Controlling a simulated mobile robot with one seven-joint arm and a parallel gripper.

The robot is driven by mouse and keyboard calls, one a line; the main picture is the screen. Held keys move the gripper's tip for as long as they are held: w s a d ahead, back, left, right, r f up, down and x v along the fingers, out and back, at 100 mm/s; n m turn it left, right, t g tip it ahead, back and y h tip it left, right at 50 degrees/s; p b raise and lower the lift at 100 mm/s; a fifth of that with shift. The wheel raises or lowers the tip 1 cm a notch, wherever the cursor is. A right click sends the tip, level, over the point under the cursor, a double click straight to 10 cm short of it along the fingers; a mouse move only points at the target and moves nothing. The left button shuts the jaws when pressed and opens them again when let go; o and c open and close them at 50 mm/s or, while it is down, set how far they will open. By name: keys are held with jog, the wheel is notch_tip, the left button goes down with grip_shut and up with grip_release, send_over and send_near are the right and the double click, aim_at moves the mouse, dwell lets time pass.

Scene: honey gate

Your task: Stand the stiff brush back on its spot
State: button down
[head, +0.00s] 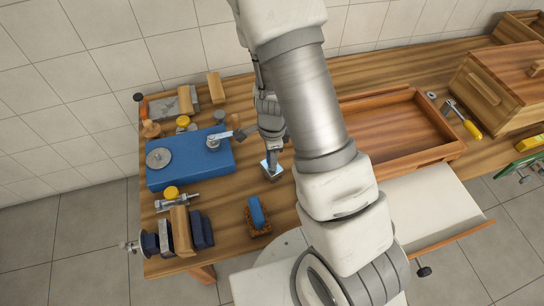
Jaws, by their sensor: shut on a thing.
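My gripper (270,154) points down over the middle of the bench and is shut on a small pale-blue and grey piece (271,171). The arm and fingers hide part of this piece, and I cannot tell for sure what it is or whether it touches the bench top. A brush-like thing (258,214) with a blue upper part and brown bristles stands near the front edge, below my gripper in the picture and apart from it. I cannot make out a marked spot for the brush.
A blue board (190,170) with a grey disc and a lever lies left of my gripper. A vise (178,236) is at the front left corner. A wooden tray (435,135) lies to the right, partly behind my arm. Bare wood shows around the gripper.

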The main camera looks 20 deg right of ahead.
jog(key=shift+f+b, duration=0.6)
jog(key=shift+f, duration=0.25)
jog(key=c, duration=0.5)
grip_release()
jog(key=shift+r, duration=0.2)
notch_tip(320, 180, up, 8)
jog(key=p, duration=0.7)
jog(key=shift+f+p, duration=0.1)
jog(key=shift+p, duration=0.25)
